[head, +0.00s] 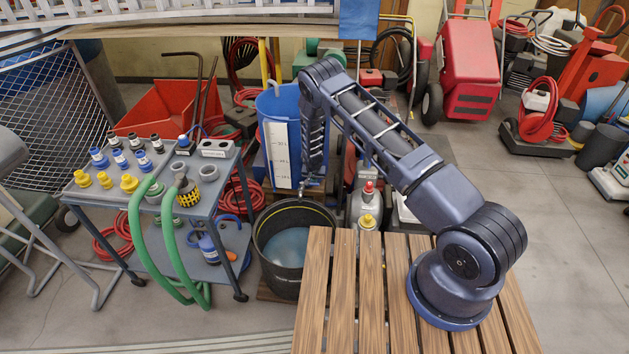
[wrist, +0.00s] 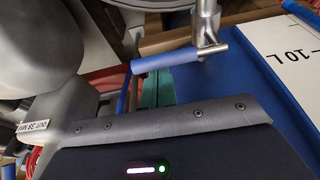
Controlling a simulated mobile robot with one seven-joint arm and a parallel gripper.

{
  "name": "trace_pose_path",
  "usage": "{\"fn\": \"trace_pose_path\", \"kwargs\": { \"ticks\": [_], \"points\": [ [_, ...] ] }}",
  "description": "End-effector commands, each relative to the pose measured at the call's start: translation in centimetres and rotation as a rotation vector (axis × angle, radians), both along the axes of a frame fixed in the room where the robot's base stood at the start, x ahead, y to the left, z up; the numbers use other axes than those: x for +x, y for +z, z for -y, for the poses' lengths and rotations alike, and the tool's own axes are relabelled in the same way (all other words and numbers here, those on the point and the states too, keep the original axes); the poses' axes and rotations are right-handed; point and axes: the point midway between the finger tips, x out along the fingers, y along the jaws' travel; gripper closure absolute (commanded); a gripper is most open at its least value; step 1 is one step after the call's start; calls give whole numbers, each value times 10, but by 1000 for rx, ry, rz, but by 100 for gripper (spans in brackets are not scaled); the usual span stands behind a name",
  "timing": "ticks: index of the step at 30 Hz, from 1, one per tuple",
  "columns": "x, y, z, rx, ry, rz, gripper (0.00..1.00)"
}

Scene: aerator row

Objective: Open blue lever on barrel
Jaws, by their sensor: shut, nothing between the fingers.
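The blue barrel (head: 271,128) with a white scale strip (head: 280,165) stands behind the black tub, partly hidden by my arm. In the wrist view the barrel (wrist: 235,95) fills the right side. The blue lever (wrist: 165,62) sticks out leftward from a metal tap (wrist: 207,25) in front of it. My gripper (head: 311,183) points down beside the barrel's right side; its fingertips are too small to make out there. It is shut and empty. The wrist view shows a dark housing below the lever, with a visible gap between them.
A black tub (head: 262,245) with pale liquid stands below. A grey cart (head: 128,200) with fittings and green hoses stands left. A slatted wooden platform (head: 345,300) is in front. A grey body (wrist: 60,115) marked OUT 38 MM is close at left in the wrist view.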

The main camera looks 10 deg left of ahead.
Motion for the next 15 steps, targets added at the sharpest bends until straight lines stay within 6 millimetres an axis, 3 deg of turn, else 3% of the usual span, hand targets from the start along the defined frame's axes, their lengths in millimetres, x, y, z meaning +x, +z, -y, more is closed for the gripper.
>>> {"fn": "trace_pose_path", "kwargs": {
  "ticks": [15],
  "points": [
    [-8,0,1,-2,-110,0,100]
  ]
}}
